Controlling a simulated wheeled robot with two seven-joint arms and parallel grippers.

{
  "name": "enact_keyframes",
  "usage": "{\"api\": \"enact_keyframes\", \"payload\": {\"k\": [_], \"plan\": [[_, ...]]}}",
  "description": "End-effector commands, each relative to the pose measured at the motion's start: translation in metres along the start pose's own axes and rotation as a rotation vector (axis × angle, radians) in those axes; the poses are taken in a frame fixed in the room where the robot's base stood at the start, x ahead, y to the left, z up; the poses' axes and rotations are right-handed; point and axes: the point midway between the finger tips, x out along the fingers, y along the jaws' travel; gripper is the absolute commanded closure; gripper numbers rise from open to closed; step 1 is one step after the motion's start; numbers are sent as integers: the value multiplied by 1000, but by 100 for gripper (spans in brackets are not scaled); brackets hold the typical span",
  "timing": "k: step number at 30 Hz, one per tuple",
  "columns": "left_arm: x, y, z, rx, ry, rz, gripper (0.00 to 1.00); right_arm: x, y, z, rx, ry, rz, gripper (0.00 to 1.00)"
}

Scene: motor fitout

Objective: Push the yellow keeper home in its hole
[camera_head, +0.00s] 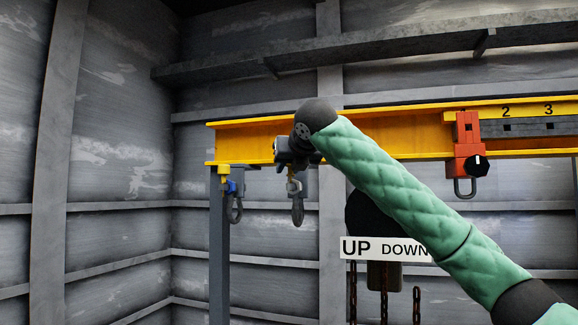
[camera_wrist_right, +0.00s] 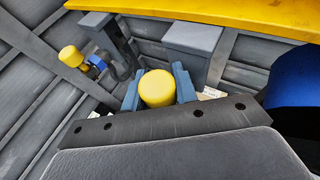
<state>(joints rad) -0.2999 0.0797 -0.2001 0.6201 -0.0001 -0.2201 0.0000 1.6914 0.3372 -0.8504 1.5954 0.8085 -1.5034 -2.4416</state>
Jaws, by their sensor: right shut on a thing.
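A yellow keeper (camera_wrist_right: 157,88) with a round end shows in the right wrist view, between the two blue-grey fingers of my right gripper (camera_wrist_right: 158,92). The fingers are shut on its sides. In the head view my right gripper (camera_head: 292,168) is small and dark at the end of the green-sleeved arm, just in front of the yellow beam, above a hanging grey shackle (camera_head: 297,208). I cannot make out the keeper's hole; the gripper and keeper hide what lies behind them. A second yellow-capped piece with a blue collar (camera_wrist_right: 73,57) sits to the left. My left gripper is not in view.
The yellow beam (camera_head: 240,140) runs across, with a grey post (camera_head: 219,270) under its left end. A red block with a black knob (camera_head: 467,150) hangs at right, by marks 2 and 3. An UP/DOWN sign (camera_head: 385,249) and chains (camera_head: 384,300) hang below my arm.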

Motion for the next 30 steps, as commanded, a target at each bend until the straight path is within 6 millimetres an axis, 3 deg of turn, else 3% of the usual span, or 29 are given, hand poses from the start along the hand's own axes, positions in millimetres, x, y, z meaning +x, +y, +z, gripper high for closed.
{"api": "enact_keyframes", "payload": {"k": [25,26,29,30], "plan": [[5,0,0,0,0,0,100,7,0,-16,-1,0,0,93],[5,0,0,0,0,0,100,6,0,-16,-1,0,0,65],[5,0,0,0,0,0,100,7,0,-16,0,1,-1,46],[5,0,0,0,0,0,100,7,-1,-16,0,1,-1,46]]}}
